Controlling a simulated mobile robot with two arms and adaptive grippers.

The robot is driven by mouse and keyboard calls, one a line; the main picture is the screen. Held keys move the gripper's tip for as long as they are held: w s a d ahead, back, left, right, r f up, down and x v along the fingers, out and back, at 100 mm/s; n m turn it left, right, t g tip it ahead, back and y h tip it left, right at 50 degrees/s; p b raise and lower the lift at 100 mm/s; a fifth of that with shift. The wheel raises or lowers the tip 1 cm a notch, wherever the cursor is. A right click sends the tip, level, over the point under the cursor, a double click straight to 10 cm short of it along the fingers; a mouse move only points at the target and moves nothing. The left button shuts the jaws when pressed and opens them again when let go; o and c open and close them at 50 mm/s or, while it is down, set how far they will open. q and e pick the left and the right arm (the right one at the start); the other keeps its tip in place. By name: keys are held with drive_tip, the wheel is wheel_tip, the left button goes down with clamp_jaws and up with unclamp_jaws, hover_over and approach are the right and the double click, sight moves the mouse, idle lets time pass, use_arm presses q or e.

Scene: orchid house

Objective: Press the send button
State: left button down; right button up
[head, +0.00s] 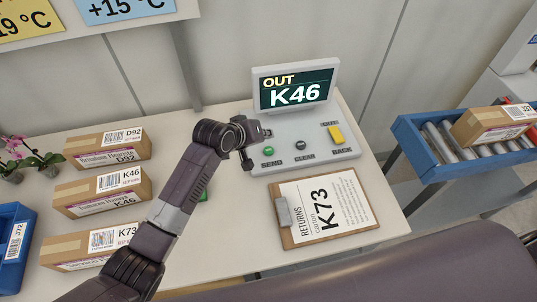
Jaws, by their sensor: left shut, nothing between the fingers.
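A grey console (318,165) stands on the table, with a screen (297,90) reading "OUT K46". The green send button (268,150) is on its left part, above the label SEND. My left gripper (248,163) is shut and empty, just left of the send button at the console's left edge. Whether it touches the console I cannot tell. The send button is in plain sight. My right gripper is not in view.
Cartons marked D92 (108,150), K46 (103,193) and K73 (85,248) stand on the left. A clipboard (290,238) reading "RETURNS carton K73" lies before the console. A blue-framed roller conveyor (412,143) on the right bears a carton (490,127). My left arm crosses the table.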

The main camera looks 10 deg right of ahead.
sight(267, 151)
use_arm(q)
wheel_tip(267, 151, down, 4)
drive_tip(key=shift+r+b, duration=0.2)
drive_tip(key=shift+b, duration=0.85)
drive_tip(key=shift+f, duration=0.5)
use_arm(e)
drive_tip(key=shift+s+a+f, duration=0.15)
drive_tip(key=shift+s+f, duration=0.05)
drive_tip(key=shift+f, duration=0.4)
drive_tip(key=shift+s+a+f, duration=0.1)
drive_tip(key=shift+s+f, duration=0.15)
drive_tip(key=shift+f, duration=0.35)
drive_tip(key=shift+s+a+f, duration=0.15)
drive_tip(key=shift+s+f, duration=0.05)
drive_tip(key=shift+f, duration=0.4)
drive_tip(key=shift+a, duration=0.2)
use_arm(q)
drive_tip(key=shift+f, duration=0.1)
drive_tip(key=shift+f, duration=0.25)
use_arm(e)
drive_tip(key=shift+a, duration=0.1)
